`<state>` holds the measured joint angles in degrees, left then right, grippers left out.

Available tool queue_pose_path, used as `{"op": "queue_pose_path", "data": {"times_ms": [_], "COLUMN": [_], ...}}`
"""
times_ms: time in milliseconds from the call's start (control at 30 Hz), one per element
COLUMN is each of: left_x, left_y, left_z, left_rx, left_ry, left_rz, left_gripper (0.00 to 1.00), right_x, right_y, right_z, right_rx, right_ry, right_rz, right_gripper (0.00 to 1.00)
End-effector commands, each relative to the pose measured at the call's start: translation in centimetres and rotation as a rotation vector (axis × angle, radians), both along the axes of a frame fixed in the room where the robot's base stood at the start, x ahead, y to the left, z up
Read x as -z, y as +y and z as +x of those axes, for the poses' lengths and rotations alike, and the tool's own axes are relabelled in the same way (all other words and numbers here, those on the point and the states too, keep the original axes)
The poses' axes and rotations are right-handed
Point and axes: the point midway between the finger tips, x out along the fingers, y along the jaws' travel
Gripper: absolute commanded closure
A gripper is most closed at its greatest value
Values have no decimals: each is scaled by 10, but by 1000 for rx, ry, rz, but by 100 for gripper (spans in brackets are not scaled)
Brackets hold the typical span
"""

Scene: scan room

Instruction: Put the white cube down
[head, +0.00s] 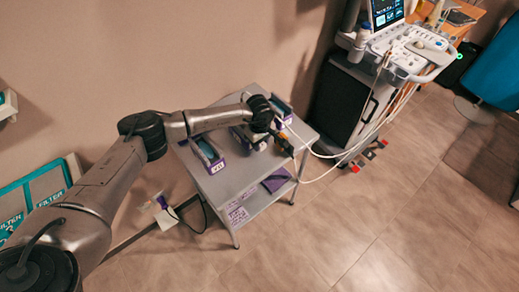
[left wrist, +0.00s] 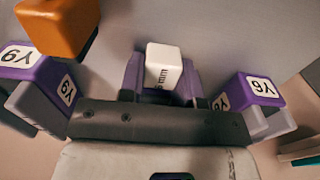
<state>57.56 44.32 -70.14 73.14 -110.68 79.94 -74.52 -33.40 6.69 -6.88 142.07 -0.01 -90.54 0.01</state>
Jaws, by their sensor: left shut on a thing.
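The white cube (left wrist: 163,66) shows in the middle of the left wrist view, with dark print on its near face. In the head view my left gripper (head: 264,128) is low over the grey cart's top (head: 226,187), at the middle holder. The cube cannot be made out clearly there. My right gripper is not in view.
Purple-fronted bins stand either side: one marked Y9 (left wrist: 30,60) and one marked Y6 (left wrist: 255,92). An orange block (left wrist: 58,25) is close by, also at the cart's right edge (head: 284,145). An ultrasound machine (head: 400,50) stands right of the cart.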

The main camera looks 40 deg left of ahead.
Motion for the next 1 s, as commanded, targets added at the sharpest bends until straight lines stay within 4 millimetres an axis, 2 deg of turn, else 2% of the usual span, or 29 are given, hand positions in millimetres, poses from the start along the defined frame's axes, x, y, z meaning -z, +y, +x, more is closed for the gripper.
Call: {"op": "queue_pose_path", "data": {"times_ms": [167,433,867,900,1000], "left_x": [8,40,45,44,44], "left_y": [1,1,1,1,1], "left_z": [0,0,0,0,0], "left_rx": [-1,-1,-1,-1,-1], "left_ry": [1,0,0,0,0], "left_rz": [0,0,0,0,0], "left_gripper": [91,91,91,67,57], "right_x": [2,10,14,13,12], "right_y": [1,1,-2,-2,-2], "right_z": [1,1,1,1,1], "right_rx": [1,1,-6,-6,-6], "right_ry": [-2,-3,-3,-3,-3], "right_rz": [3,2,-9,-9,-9], "right_gripper": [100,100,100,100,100]}}
